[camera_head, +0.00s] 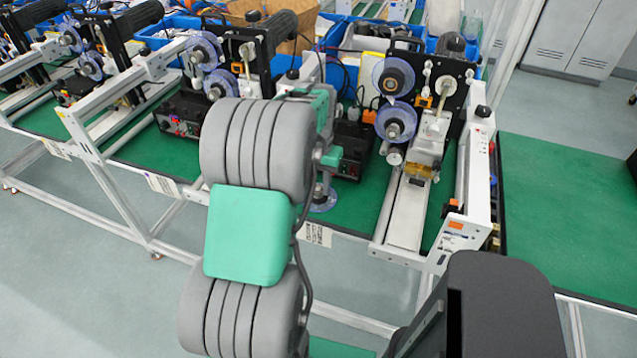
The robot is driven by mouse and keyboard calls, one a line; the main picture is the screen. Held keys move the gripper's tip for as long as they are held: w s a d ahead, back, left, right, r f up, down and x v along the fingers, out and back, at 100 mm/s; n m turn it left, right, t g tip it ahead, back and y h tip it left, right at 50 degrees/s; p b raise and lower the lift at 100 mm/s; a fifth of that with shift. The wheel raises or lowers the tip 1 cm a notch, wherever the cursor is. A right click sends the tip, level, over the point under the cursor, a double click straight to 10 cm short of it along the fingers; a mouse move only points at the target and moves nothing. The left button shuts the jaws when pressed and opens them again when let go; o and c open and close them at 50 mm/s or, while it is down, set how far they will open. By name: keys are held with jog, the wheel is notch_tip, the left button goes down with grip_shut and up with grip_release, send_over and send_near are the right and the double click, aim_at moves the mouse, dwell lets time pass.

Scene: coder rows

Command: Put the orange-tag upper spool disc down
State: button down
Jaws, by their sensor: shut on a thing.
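The machine with the orange tag (455,226) stands to the right. Its upper spool (395,78) shows a dark hub with an orange-brown core and translucent blue behind it. Its lower spool (396,122) has a translucent blue disc.
The green bench top (360,205) is bare between the middle machine and the orange-tag machine's white rail (408,212). A black box (350,148) stands behind the gripper. Another machine (250,55) is at left. Green surface (560,210) at far right is clear.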

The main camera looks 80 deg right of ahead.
aim_at(318, 188)
jog(key=c, duration=1.1)
grip_release()
jog(key=shift+f, duration=0.1)
notch_tip(318, 188, up, 12)
jog(key=shift+b, duration=0.3)
